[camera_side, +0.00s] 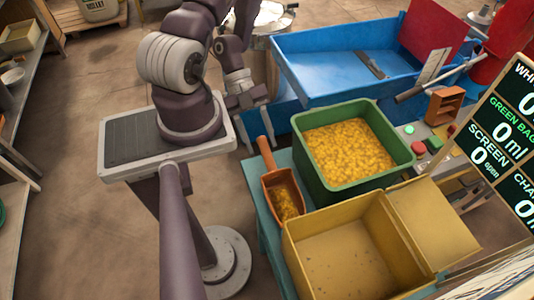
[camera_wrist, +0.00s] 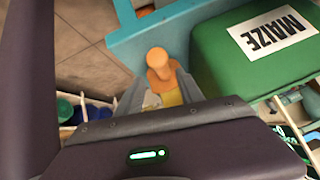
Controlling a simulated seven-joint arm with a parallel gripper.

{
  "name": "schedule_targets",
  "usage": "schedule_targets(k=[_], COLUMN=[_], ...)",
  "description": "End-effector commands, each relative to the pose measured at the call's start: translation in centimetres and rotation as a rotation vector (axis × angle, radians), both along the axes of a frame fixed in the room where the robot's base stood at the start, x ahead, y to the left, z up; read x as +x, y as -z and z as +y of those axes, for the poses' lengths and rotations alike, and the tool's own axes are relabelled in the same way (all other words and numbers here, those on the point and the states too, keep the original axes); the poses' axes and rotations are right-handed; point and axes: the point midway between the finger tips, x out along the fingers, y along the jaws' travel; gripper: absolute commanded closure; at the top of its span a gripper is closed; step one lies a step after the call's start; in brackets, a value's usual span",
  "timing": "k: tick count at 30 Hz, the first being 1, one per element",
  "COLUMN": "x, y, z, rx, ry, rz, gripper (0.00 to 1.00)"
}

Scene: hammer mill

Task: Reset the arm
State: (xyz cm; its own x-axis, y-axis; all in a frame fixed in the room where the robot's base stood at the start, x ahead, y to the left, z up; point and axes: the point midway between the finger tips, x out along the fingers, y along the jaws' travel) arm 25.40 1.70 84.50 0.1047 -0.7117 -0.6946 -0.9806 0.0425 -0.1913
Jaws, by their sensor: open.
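My gripper (camera_side: 260,138) is open and empty in the side view, above and just behind the orange scoop (camera_side: 272,186). The scoop lies on the teal table with its handle toward my gripper and yellow grain in its bowl. In the wrist view the scoop (camera_wrist: 159,66) shows beyond and between my spread fingers (camera_wrist: 158,97), apart from them as far as I can tell.
A green bin (camera_side: 301,160) full of yellow grain and a yellow-tan box (camera_side: 303,248) stand beside the scoop. A blue tray (camera_side: 318,55) is behind them. Coloured buttons (camera_side: 418,148) and a display board (camera_side: 500,128) are at right. Open floor lies left.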

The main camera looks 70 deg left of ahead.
Motion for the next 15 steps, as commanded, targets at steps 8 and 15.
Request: schedule_targets(k=[8,15], x=[0.2,7.1], y=[-0.2,-1.4], z=[1.5,10.5], rx=[0.043,0.527], ry=[0.002,-0.152], rz=[-0.005,-0.019], gripper=[0.56,0.56])
